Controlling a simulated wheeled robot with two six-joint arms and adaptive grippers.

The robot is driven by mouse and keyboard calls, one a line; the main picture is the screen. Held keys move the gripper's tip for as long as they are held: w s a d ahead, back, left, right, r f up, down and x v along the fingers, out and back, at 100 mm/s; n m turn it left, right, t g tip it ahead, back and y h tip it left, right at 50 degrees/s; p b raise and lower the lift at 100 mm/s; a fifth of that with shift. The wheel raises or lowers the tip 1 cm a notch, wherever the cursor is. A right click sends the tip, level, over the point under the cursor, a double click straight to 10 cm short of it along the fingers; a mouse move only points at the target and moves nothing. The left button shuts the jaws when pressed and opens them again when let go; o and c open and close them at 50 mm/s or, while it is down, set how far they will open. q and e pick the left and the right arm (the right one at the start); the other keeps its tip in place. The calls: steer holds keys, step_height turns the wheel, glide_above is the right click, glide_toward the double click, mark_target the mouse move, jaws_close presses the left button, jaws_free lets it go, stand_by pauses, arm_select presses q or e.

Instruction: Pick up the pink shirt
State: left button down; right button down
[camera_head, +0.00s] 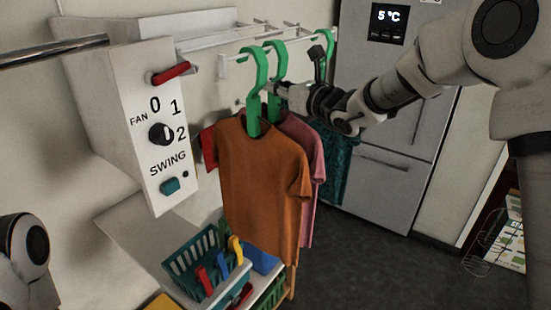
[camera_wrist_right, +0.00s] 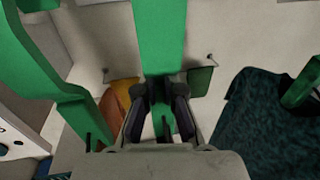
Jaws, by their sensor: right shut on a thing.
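The pink shirt (camera_head: 306,150) hangs on a green hanger (camera_head: 275,72) from the white rack, mostly hidden behind the orange shirt (camera_head: 262,178). My right gripper (camera_head: 280,92) reaches in from the right and is shut on the middle green hanger, which appears to be the pink shirt's. In the right wrist view, that hanger (camera_wrist_right: 160,35) runs down between the fingers of my right gripper (camera_wrist_right: 160,95). The shirt's upper part is hardly visible there. My left gripper is out of view; only part of my left arm shows at the lower left.
The orange shirt's hanger (camera_head: 252,95) is close on the left. A dark teal garment (camera_head: 336,165) hangs on the right. The white rack (camera_head: 245,40) is above. A switch box (camera_head: 160,135) is left, a teal basket (camera_head: 190,268) below, a grey fridge (camera_head: 400,130) behind.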

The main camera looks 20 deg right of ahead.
steer(key=shift+r+b, duration=0.55)
steer(key=shift+s+d+r+b, duration=0.15)
steer(key=shift+s+r+b, duration=0.05)
steer(key=shift+r+b, duration=0.25)
steer(key=shift+s+d+r+b, duration=0.15)
steer(key=shift+s+r+b, duration=0.05)
steer(key=shift+r+b, duration=0.2)
steer(key=p+v, duration=0.8)
steer(key=v, duration=0.9)
steer(key=shift+r, duration=0.25)
steer(key=shift+a, duration=0.2)
steer(key=shift+s+d, duration=0.15)
